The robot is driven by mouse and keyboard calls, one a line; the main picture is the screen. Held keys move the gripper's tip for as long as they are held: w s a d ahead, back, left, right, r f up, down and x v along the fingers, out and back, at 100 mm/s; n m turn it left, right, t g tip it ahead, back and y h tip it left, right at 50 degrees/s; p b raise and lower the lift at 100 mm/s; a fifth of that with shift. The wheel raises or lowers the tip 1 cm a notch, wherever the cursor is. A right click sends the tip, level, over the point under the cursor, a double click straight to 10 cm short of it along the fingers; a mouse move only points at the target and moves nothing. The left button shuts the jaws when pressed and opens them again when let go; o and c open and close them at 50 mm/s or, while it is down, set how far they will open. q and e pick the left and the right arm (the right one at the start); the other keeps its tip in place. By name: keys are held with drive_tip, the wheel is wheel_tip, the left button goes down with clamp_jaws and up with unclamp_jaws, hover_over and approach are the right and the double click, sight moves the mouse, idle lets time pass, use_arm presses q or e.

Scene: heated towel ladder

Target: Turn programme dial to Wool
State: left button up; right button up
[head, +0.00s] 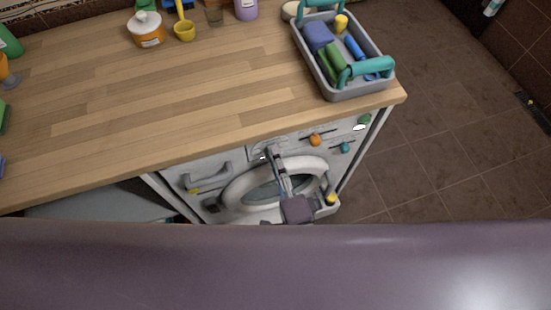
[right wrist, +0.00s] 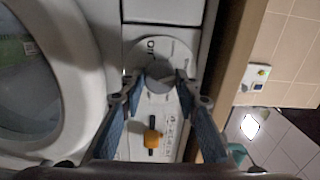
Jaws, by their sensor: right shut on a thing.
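The white washing machine (head: 232,179) stands under the wooden counter, its round door (head: 232,197) facing out. In the right wrist view, the programme dial (right wrist: 158,72) is a grey round knob on a pale printed disc beside the door. My right gripper (right wrist: 157,86) has its fingertips on either side of the knob and is shut on it. In the head view my right gripper (head: 270,152) reaches the front panel and hides the dial. My left gripper is not in view.
An orange slider knob (right wrist: 152,138) sits close to the dial, between my fingers. Orange (head: 315,140) and teal (head: 345,147) knobs lie farther right on the panel. A grey caddy (head: 346,96) stands on the counter (head: 200,85). Brown floor to the right is clear.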

idle(0.5)
drive_tip(key=o, duration=1.2)
drive_tip(key=shift+c, duration=0.2)
drive_tip(key=v, duration=1.2)
drive_tip(key=s+d+f+n+g, duration=0.1)
drive_tip(key=d+f+n+g, duration=0.2)
drive_tip(key=f, duration=0.7)
drive_tip(key=s+d+f+n+g+h, duration=0.15)
drive_tip(key=f+n, duration=0.25)
drive_tip(key=f, duration=0.5)
drive_tip(key=s+d+f+n+g, duration=0.1)
drive_tip(key=d+f+n+g, duration=0.25)
drive_tip(key=f, duration=0.65)
drive_tip(key=s+d+f+n+g+h, duration=0.2)
drive_tip(key=s+d+f+n+g, duration=0.1)
drive_tip(key=s+d+f, duration=0.3)
drive_tip(key=s+d+f+n+g+h, duration=0.2)
drive_tip(key=s+d+f+g, duration=0.3)
drive_tip(key=s+f, duration=0.5)
drive_tip(key=shift+s+d+n, duration=0.4)
drive_tip(key=shift+s+n, duration=0.15)
drive_tip(key=shift+s, duration=0.35)
